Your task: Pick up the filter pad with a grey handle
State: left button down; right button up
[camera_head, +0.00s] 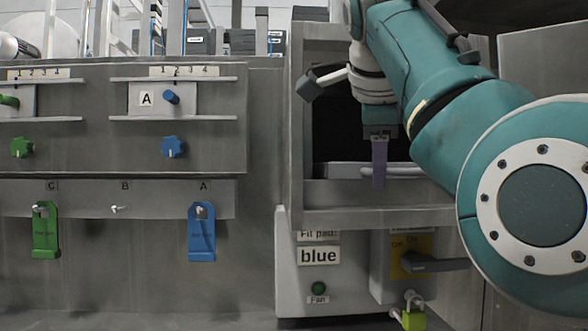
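My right arm reaches down from the upper right to an open-fronted metal housing (297,150). My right gripper (379,165) points down in front of the dark opening, its purple fingers seen edge-on, so I cannot tell whether they are apart or closed. Behind and beside the fingers a pale grey bar (345,170) lies low in the opening. It may be the grey handle or edge of the filter pad, but the arm and shadow hide too much to be sure. I cannot tell whether the fingers touch it. My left gripper is not in view.
A lever with a dark grip (320,84) sticks out at the housing's upper left. Below are a "blue" sign (318,255), a rotary switch (430,262) and a green padlock (413,317). Green (46,235) and blue (202,235) tags hang on the left panel.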

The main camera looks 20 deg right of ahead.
grip_shut()
dwell(1.1)
